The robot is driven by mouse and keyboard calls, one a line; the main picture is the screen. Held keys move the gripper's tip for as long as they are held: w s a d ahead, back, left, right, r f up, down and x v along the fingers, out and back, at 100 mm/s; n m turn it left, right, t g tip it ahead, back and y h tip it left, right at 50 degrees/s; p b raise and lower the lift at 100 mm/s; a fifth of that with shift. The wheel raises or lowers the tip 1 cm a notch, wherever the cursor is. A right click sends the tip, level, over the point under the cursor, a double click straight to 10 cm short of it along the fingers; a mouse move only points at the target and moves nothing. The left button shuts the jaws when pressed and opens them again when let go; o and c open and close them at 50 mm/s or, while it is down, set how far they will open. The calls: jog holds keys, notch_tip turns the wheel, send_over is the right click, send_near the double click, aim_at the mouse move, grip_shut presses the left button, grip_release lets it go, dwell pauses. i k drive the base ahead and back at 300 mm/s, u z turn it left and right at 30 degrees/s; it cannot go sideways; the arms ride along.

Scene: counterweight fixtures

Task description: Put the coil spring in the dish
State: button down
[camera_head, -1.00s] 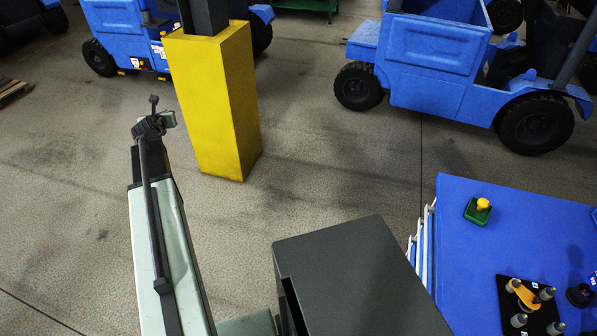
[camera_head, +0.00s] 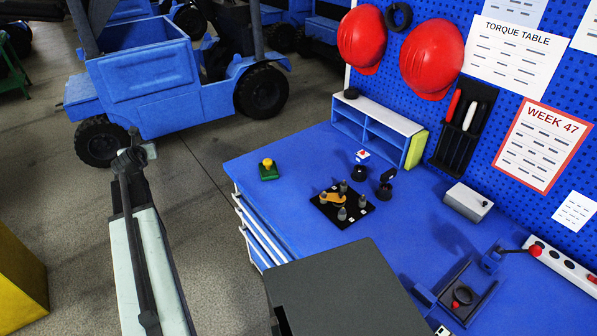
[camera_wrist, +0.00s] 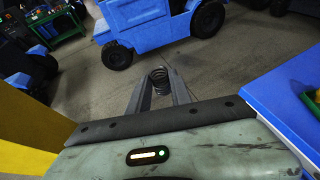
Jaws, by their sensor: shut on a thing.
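In the wrist view, the dark coil spring (camera_wrist: 159,79) sits between the two grey fingers of my gripper (camera_wrist: 159,74), which is shut on it. The floor lies far below the spring. In the head view, my gripper (camera_head: 132,152) is at the far end of my arm, left of the blue workbench (camera_head: 262,213) and out over the floor. I cannot pick out a clear dish. A dark square tray (camera_head: 484,303) with a black ring inside lies at the bench's front right.
A black plate with grey posts (camera_head: 329,213), a low shelf (camera_head: 376,130) and a grey box (camera_head: 468,201) stand further right. A blue vehicle (camera_head: 150,90) is behind; a yellow post (camera_head: 18,275) is left.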

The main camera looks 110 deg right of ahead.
aim_at(269, 171)
jog(key=z, duration=0.8)
jog(key=i, duration=0.55)
jog(key=z, duration=0.15)
jog(key=k, duration=0.55)
jog(key=u, duration=0.05)
